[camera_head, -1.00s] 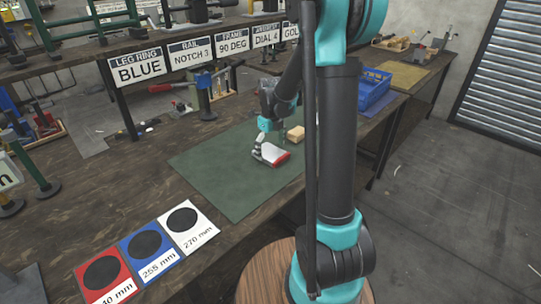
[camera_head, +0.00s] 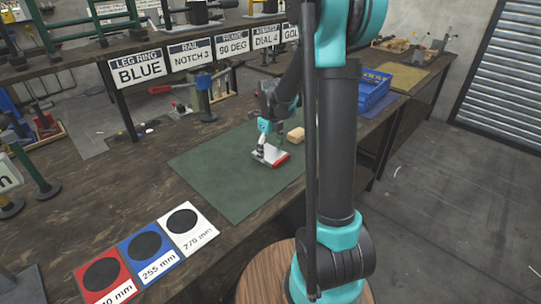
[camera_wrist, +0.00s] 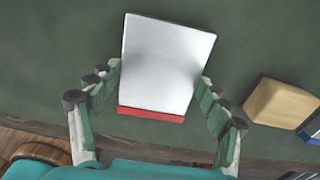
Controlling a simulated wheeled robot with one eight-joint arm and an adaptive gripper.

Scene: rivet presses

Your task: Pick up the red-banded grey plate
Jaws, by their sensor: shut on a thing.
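The grey plate with a red band (camera_head: 277,158) is over the green mat (camera_head: 215,160), its red edge toward the right in the head view. In the wrist view the plate (camera_wrist: 166,65) shows as a pale rectangle with the red band along its near edge. My gripper (camera_head: 265,147) is above the plate in the head view. In the wrist view its two fingers (camera_wrist: 160,82) stand at the plate's left and right sides, shut on it. I cannot tell whether the plate is clear of the mat.
A tan block (camera_head: 296,135) lies close to the right of the plate, and also shows in the wrist view (camera_wrist: 281,103). Red, blue and white size cards (camera_head: 143,241) lie on the bench at the near left. A blue crate (camera_head: 373,95) stands at the back right. The mat's near part is clear.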

